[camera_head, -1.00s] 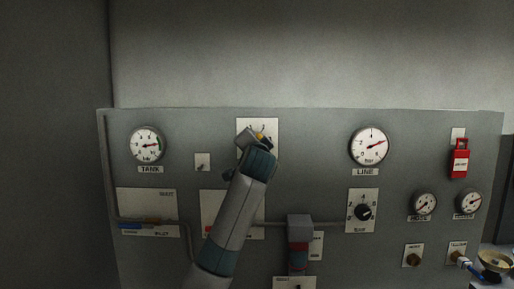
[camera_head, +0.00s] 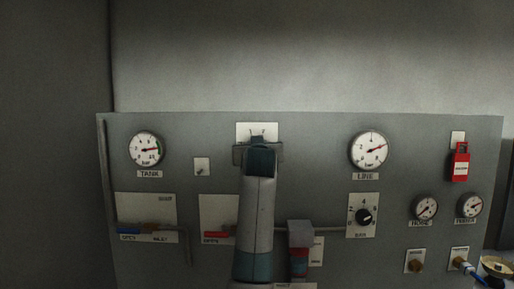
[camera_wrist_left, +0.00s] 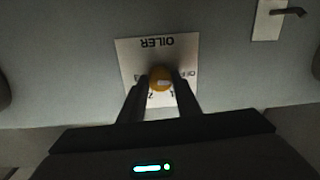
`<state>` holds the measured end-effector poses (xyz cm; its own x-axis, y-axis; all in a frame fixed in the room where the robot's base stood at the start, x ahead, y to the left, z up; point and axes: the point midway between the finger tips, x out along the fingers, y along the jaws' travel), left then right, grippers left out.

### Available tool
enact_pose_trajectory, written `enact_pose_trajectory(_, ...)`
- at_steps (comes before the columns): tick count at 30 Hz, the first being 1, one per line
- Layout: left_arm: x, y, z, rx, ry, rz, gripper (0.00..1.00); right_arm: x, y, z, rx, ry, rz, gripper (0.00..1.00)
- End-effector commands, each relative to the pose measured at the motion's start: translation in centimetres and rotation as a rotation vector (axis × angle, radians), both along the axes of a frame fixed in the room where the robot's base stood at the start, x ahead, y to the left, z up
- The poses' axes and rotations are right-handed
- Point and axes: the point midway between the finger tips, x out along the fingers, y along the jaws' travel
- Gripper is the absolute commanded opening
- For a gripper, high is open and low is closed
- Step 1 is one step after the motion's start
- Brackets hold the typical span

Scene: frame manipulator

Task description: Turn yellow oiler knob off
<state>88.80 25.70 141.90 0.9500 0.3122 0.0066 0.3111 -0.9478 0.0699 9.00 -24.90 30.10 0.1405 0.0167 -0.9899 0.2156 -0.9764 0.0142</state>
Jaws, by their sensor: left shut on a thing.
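The yellow oiler knob (camera_wrist_left: 160,78) shows in the left wrist view on a white plate (camera_wrist_left: 131,60) marked OILER, with OFF and numbers around it. My left gripper (camera_wrist_left: 159,88) is shut on the knob, one finger on each side. A pale mark on the knob points toward the OFF side. In the head view my left arm covers the knob, and only the top of the oiler plate (camera_head: 257,128) shows above my left gripper (camera_head: 258,150). My right gripper is not in view.
The grey panel (camera_head: 310,170) carries a TANK gauge (camera_head: 146,149), a LINE gauge (camera_head: 370,150), a black knob (camera_head: 363,217), a red lockout tag (camera_head: 460,163) and a red-handled valve (camera_head: 216,235). A small switch plate (camera_head: 201,167) sits left of my gripper.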

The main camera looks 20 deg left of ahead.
Motion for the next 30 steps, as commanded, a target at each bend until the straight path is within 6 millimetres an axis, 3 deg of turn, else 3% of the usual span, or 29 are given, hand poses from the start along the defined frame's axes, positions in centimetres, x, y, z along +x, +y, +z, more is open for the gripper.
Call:
enact_pose_trajectory(9, 0.1, -0.1, -0.4, -0.143, -0.032, -0.001, 0.07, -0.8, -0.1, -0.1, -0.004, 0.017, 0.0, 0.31)
enact_pose_trajectory(24, 0.1, -0.1, -0.4, -0.166, -0.04, 0.0, 0.07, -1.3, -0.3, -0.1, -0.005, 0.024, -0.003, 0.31)
enact_pose_trajectory(25, 0.1, -0.1, -0.4, -0.166, -0.04, 0.0, 0.35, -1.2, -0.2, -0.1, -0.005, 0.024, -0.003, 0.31)
enact_pose_trajectory(26, 0.1, -0.1, -0.4, -0.166, -0.04, 0.0, 0.42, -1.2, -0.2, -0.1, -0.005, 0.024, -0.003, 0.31)
enact_pose_trajectory(27, 0.1, 0.0, -0.3, -0.166, -0.041, 0.0, 0.49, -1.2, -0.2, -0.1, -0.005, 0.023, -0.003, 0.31)
enact_pose_trajectory(30, 0.0, 0.0, -0.2, -0.165, -0.043, 0.0, 0.49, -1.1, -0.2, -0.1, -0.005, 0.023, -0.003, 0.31)
